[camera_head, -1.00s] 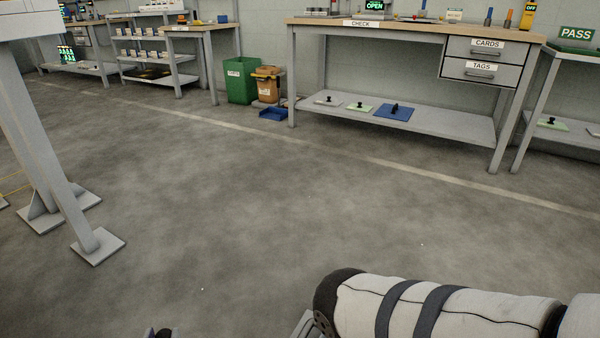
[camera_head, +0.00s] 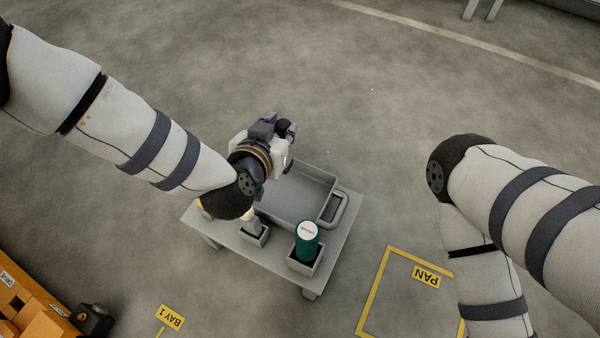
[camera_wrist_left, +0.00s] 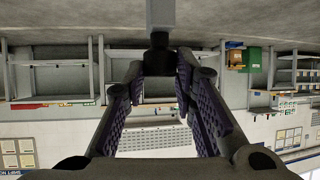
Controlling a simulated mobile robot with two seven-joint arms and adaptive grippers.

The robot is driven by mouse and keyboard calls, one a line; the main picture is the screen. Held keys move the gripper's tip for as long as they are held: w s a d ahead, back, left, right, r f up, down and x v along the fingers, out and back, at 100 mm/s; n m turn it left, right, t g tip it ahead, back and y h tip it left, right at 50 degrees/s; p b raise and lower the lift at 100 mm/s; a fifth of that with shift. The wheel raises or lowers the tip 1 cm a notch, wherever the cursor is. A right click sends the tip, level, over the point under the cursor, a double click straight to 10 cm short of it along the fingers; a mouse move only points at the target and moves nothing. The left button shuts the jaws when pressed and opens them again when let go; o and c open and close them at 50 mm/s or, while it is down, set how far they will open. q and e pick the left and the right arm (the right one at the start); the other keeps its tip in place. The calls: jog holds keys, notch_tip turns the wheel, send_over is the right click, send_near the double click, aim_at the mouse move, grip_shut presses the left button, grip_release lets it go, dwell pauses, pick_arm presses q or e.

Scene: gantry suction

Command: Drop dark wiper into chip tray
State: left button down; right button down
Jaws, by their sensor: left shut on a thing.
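My left gripper (camera_head: 285,132) reaches in from the left in the head view, over the far edge of a small grey stand (camera_head: 345,225). In the left wrist view its fingers (camera_wrist_left: 161,70) are closed around a dark piece (camera_wrist_left: 160,41) with a pale grey part (camera_wrist_left: 160,14) beyond it. This looks like the dark wiper, but only part of it shows. A shallow grey open tray (camera_head: 298,187) with a loop handle sits on the stand, just below the gripper in the picture. No label on it is readable. My right gripper is outside the view.
A green canister (camera_head: 307,240) stands in a holder on the stand's near side, and a second small holder (camera_head: 256,236) is beside it. Orange equipment (camera_head: 35,305) is at lower left. Yellow floor markings (camera_head: 375,290) read PAN. Open floor lies beyond the stand.

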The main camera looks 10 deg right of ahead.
pick_arm(q)
notch_tip(320, 180, down, 8)
jog(key=b, duration=0.2)
jog(key=shift+a+r, duration=0.15)
jog(key=c, duration=1.3)
grip_release()
